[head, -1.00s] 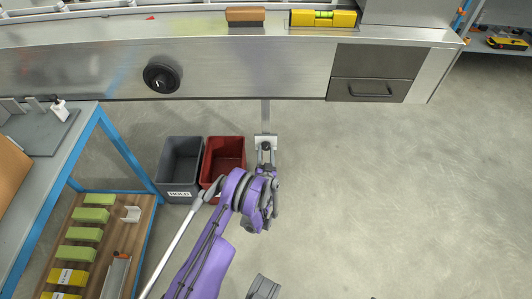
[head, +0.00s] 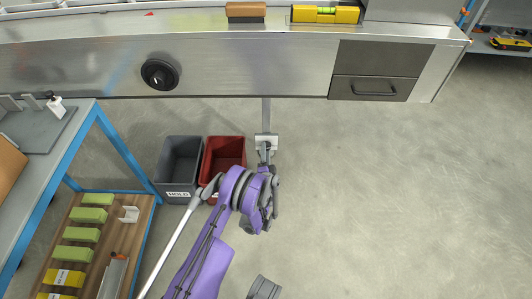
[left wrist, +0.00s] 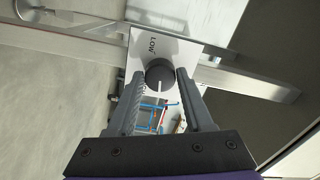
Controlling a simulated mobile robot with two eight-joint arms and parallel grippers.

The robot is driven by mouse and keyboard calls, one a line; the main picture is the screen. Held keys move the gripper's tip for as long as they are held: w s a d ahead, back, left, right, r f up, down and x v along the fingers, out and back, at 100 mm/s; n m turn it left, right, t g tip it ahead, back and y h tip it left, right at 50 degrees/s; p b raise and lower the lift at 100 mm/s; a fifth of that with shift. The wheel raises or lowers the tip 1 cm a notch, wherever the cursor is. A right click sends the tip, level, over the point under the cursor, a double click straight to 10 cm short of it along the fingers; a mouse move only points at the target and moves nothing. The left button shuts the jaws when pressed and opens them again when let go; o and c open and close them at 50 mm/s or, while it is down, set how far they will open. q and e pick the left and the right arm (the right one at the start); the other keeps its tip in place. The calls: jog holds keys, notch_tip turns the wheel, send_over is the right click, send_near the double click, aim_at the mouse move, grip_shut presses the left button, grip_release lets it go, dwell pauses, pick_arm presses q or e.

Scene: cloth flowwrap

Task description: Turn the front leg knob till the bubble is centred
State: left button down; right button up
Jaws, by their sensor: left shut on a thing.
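The front leg knob (left wrist: 160,75) is a dark round dial with a white pointer line, on a white plate (left wrist: 190,50) marked LOW in the left wrist view. My left gripper (left wrist: 162,82) is shut on the knob, one finger on each side. In the head view my left gripper (head: 266,154) is at the white plate at the foot of the leg (head: 266,112), and hides the knob. A yellow spirit level (head: 302,14) with a green vial lies on the machine's top edge. Its bubble is too small to place surely. My right gripper is not recognisable.
A grey HOLD bin (head: 163,165) and a red bin (head: 211,150) stand left of the leg. A blue-framed bench (head: 125,150) is at the left, with a wooden shelf (head: 142,228) bearing green and yellow packs. The floor (head: 400,200) at the right is clear.

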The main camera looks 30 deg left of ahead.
pick_arm(q)
jog(key=m, duration=0.3)
jog(key=shift+r+b, duration=0.1)
jog(key=shift+b, duration=0.25)
pick_arm(e)
jog(key=shift+f, duration=0.35)
pick_arm(q)
jog(key=shift+m, duration=0.5)
jog(key=shift+c, duration=1.5)
grip_release()
